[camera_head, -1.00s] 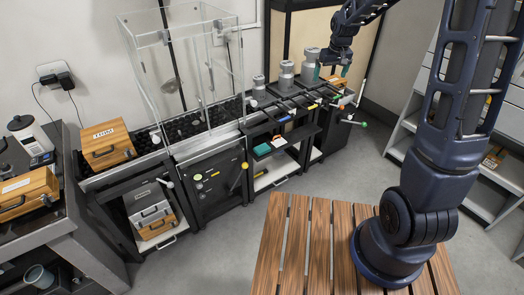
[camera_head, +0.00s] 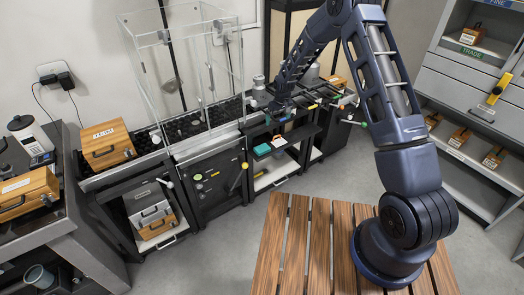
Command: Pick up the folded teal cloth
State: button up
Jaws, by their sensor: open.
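The folded teal cloth (camera_head: 262,149) is a small flat teal block on the black pull-out shelf (camera_head: 290,151) of the black bench, left of an orange-and-white item. My gripper (camera_head: 273,118) is above the bench top, higher in the picture than the cloth and apart from it. It points down with its jaws open, and nothing shows between them. The fingertips are small and partly lost against the dark bench.
A tall clear case (camera_head: 190,85) stands left of my gripper. Metal weights (camera_head: 259,86) stand on the bench behind it. An orange item (camera_head: 278,140) lies beside the cloth.

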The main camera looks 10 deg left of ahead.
jog(key=n, duration=0.1)
send_near(262, 148)
jog(key=shift+s+d+f, duration=0.25)
jog(key=shift+d+f, duration=0.05)
jog(key=shift+f, duration=0.2)
jog(key=shift+w+a+f, duration=0.25)
jog(key=shift+f, duration=1)
jog(key=shift+w+a+f, duration=0.25)
jog(key=shift+a+f, duration=0.05)
jog(key=shift+f, duration=1)
jog(key=shift+w+a+f, duration=0.25)
jog(key=shift+w+f, duration=0.05)
jog(key=shift+f, duration=0.95)
jog(key=c, duration=0.9)
